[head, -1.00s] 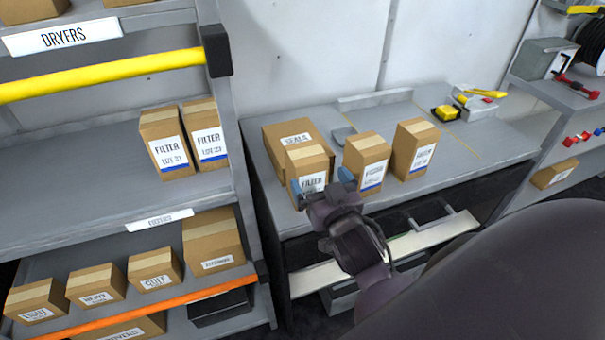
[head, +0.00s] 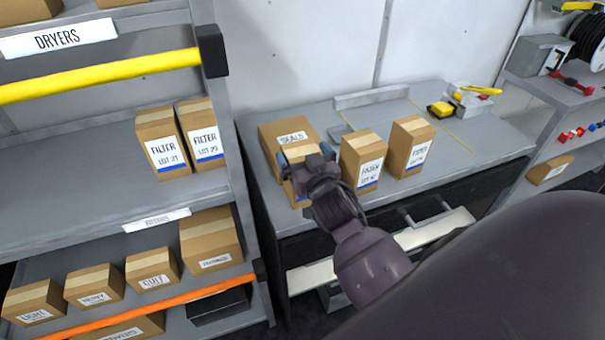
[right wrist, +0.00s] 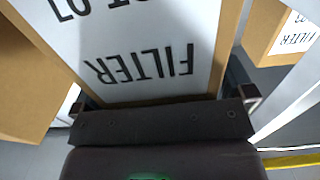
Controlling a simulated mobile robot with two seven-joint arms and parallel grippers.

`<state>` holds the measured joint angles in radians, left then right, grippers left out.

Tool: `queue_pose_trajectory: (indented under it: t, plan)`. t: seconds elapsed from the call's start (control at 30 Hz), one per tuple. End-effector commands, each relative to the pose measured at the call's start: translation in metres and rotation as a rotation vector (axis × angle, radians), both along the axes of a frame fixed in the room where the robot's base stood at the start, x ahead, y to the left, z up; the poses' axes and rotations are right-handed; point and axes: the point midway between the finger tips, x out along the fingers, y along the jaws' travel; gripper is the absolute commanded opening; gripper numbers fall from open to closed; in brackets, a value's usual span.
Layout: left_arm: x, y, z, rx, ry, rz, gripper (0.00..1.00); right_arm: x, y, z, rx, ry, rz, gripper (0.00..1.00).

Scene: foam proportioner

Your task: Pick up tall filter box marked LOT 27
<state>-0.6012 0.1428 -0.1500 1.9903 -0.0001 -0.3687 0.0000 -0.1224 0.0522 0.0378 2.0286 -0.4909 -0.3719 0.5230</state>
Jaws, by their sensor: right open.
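Three tall brown filter boxes stand in a row on the grey bench. My right gripper (head: 305,157) is open at the left box (head: 295,188), with a blue-tipped finger on either side of it; contact cannot be told. In the right wrist view this box's white label (right wrist: 145,45) shows upside down between the fingers, reading FILTER, with its lot line cut off. The middle box (head: 362,160) and right box (head: 410,147) have lot numbers too small to read surely. Two more filter boxes stand on the left shelf, apparently LOT 21 (head: 162,145) and LOT 29 (head: 203,138).
A SEALS box (head: 280,132) stands close behind the left filter box. The bench (head: 470,150) is clear right of the row, with a yellow tape measure (head: 440,109) farther back. The shelf post (head: 232,150) rises left of the bench.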

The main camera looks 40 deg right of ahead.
Motion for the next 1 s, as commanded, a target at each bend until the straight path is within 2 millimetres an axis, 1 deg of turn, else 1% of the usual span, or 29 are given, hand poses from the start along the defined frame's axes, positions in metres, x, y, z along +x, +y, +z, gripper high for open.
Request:
queue_pose_trajectory:
  t: [0.13,0.5,0.7,0.8,0.87,0.97,1.0]
  plan:
    - [0.0,0.0,0.0,0.0,0.0,0.0,0.43,0.0,0.0,0.0,0.0,0.0,0.0,1.0]
    - [0.0,0.0,0.0,0.0,0.001,0.0,0.43,-0.001,0.0,0.0,0.0,0.001,0.0,0.44]
    - [0.0,0.0,0.0,0.0,0.001,0.0,0.43,-0.001,0.0,0.0,0.0,-0.001,0.0,0.44]
    - [0.0,0.0,0.001,0.0,0.0,0.0,0.43,0.0,0.0,0.004,0.0,-0.001,0.0,0.44]
    - [0.0,0.0,0.002,0.0,-0.001,0.0,0.43,0.0,0.0,0.009,-0.001,-0.003,0.0,0.44]
    - [0.001,0.0,0.006,0.0,-0.003,0.0,0.43,0.0,0.0,0.024,-0.001,-0.005,0.0,0.44]
    - [0.001,0.0,0.008,0.0,-0.005,0.0,0.43,0.0,0.0,0.031,-0.001,-0.006,0.001,0.44]
